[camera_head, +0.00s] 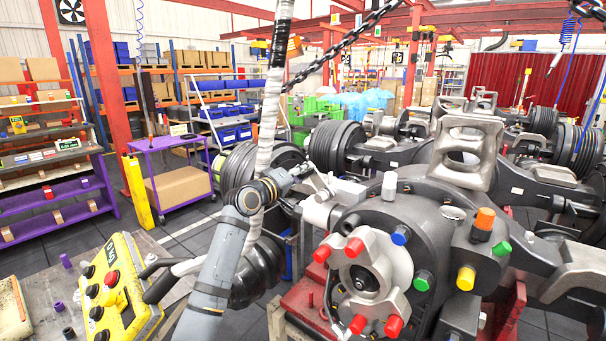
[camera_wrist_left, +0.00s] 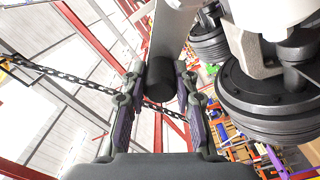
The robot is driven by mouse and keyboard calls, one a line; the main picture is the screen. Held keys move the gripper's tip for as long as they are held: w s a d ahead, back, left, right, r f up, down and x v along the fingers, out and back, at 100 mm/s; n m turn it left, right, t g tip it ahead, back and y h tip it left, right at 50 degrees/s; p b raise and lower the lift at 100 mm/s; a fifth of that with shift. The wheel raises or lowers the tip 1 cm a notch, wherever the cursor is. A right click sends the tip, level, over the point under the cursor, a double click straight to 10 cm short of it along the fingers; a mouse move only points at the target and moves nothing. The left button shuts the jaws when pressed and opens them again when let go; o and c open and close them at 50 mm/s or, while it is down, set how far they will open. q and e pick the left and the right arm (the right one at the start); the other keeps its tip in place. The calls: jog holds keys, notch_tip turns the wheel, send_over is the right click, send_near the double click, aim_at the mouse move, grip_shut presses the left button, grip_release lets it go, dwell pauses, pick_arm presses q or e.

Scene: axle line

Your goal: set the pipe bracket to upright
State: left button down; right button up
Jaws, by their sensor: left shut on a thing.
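The pipe bracket seems to be the pale grey bar (camera_head: 346,189) at the left side of the large axle housing in the head view. In the left wrist view, a grey bar (camera_wrist_left: 178,30) runs down to a dark cylindrical end (camera_wrist_left: 160,78). My left gripper (camera_head: 319,184) is at the bar's left end. In the left wrist view its two fingers (camera_wrist_left: 160,92) lie on either side of the dark end, shut on it. The bar looks tilted low rather than upright. The fingers' contact is small and partly hidden in the head view. My right gripper is not in view.
The axle housing (camera_head: 425,235) with coloured caps fills the right foreground. A cast metal bracket (camera_head: 467,152) stands on top. A chain (camera_head: 350,45) hangs above. A yellow control box (camera_head: 112,290) is at lower left. A purple cart (camera_head: 178,165) stands behind on open floor.

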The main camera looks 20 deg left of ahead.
pick_arm(q)
jog(key=shift+s+d+r+m+b, duration=0.4)
jog(key=shift+d+m, duration=0.5)
jog(key=shift+m, duration=0.55)
jog(key=shift+s+d+r+m+b, duration=0.3)
jog(key=shift+d+m, duration=0.65)
jog(key=shift+m, duration=0.55)
jog(key=shift+s+d+r+m+b, duration=0.4)
jog(key=shift+d+m, duration=0.5)
jog(key=shift+m, duration=0.55)
jog(key=shift+w, duration=0.1)
jog(key=c, duration=1)
grip_release()
jog(key=shift+r, duration=0.1)
